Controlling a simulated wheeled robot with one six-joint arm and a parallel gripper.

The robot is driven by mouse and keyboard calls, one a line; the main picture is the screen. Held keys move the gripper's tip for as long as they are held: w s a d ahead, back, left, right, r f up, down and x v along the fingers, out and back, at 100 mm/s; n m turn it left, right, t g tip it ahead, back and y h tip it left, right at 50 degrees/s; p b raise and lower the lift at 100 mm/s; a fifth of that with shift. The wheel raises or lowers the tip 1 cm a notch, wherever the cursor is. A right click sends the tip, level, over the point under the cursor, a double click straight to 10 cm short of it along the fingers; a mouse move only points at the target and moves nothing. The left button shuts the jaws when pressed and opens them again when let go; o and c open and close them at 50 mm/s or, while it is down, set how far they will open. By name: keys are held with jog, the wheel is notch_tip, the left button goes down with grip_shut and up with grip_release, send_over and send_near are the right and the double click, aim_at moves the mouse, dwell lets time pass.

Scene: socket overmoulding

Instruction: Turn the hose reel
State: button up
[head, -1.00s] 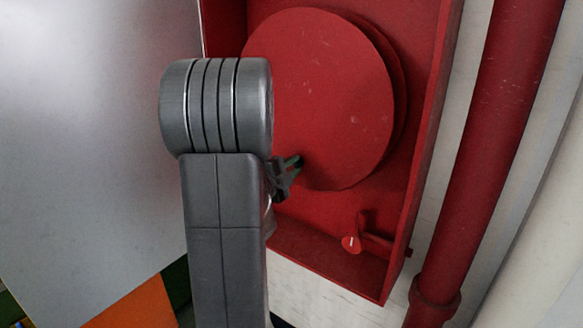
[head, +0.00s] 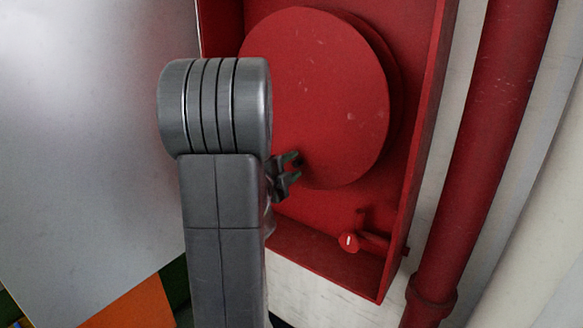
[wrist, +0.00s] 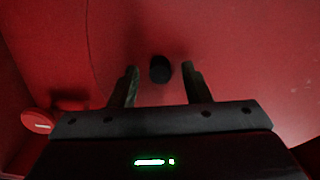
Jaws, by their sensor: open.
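The hose reel (head: 335,95) is a large red disc inside an open red cabinet, and its left part is hidden behind my arm in the head view. My gripper (head: 297,166) is at the lower left part of the disc. In the wrist view my gripper (wrist: 160,82) is open, with a finger on each side of a small black round knob (wrist: 160,69) seen against the red reel (wrist: 230,40). The fingers look apart from the knob. Whether the fingertips touch the disc I cannot tell.
A red valve (head: 350,242) sits at the cabinet's lower right and also shows in the wrist view (wrist: 37,121). The cabinet's right wall (head: 425,150) stands beside the reel. A thick red pipe (head: 490,150) runs right of it. A grey panel (head: 90,120) is at the left.

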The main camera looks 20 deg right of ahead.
jog(key=b+v, duration=0.2)
jog(key=v, duration=1.1)
jog(key=shift+s+a, duration=0.25)
jog(key=shift+a, duration=0.05)
jog(key=shift+d, duration=0.1)
jog(key=p+x, duration=0.2)
jog(key=x, duration=1.1)
jog(key=shift+w+d, duration=0.2)
jog(key=shift+w, duration=0.05)
jog(key=shift+a, duration=0.1)
